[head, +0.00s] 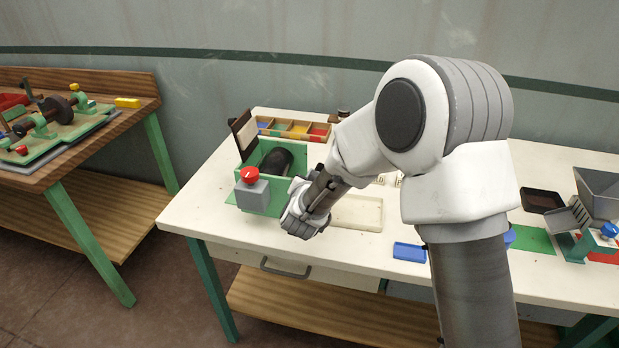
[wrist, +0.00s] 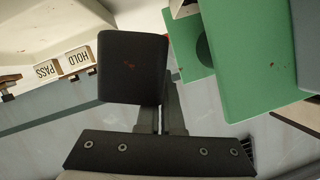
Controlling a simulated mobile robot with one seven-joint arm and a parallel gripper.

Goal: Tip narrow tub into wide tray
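My gripper (head: 303,217) is low over the front left of the white table, just right of the green drum machine. In the wrist view, a small dark tub (wrist: 132,68) with a few red specks is at the fingers (wrist: 162,105). The fingers are close together and appear shut on its edge; their tips are partly hidden. The tub is not clear in the head view. A shallow dark tray (head: 541,201) lies at the right of the table, and a shallow cream tray (head: 357,212) lies just right of my gripper. I cannot tell which is the wide tray.
The green machine (head: 262,193) with a dark drum and red knob (head: 250,175) stands close left; its green wall (wrist: 250,55) shows in the wrist view. A divided bin (head: 292,130) is behind. A grey hopper (head: 598,190) stands right.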

